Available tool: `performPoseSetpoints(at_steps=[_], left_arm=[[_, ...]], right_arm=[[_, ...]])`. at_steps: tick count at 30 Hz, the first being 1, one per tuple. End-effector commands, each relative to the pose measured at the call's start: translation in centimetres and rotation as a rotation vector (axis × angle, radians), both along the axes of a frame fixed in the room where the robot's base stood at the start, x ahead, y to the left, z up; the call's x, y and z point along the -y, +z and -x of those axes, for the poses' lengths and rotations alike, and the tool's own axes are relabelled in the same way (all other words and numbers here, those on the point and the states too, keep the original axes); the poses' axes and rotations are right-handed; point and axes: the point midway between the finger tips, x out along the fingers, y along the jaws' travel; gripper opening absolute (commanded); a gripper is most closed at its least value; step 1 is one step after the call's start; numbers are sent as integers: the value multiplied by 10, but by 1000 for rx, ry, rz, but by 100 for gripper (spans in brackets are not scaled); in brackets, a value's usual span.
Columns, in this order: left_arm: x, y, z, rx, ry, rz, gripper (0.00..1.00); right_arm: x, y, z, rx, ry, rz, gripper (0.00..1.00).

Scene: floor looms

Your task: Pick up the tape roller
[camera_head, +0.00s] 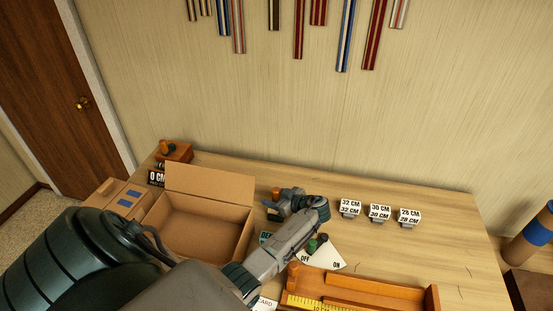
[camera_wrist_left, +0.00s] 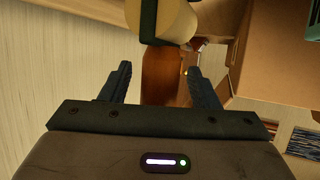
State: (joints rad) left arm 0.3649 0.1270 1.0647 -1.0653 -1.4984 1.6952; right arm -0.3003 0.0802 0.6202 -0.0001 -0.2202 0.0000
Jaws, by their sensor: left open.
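The tape roller shows in the left wrist view as a brown handle (camera_wrist_left: 160,76) with a cream roll and dark green part above it, cut off by the top edge. In the head view its orange-brown top (camera_head: 276,193) shows just beyond my left gripper (camera_head: 281,205), right of the open box. My left gripper is open, and in the left wrist view its two fingers (camera_wrist_left: 163,86) stand on either side of the handle, with gaps visible. Whether either finger touches it I cannot tell. My right gripper is not in view.
An open cardboard box (camera_head: 248,220) stands left of the gripper. A wooden block with a knob (camera_head: 174,153) is behind it. An OFF/ON plate (camera_head: 325,258) and a wooden tray with a ruler (camera_head: 375,284) lie in front. Number signs (camera_head: 380,213) stand right.

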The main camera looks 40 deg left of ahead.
Motion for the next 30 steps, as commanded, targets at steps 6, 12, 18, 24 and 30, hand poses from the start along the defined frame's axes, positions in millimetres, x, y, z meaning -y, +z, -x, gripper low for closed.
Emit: performPoseSetpoints(at_steps=[6,12,18,24,30], left_arm=[[-10,-5,0,1,0,2,56],[-9,-5,0,1,0,1,44],[-9,-5,0,1,0,1,5],[-9,-4,0,2,0,0,0],[-10,0,0,4,1,0,0]], right_arm=[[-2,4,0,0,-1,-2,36],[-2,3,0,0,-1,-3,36],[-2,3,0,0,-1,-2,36],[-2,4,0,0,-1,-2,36],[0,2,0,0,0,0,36]])
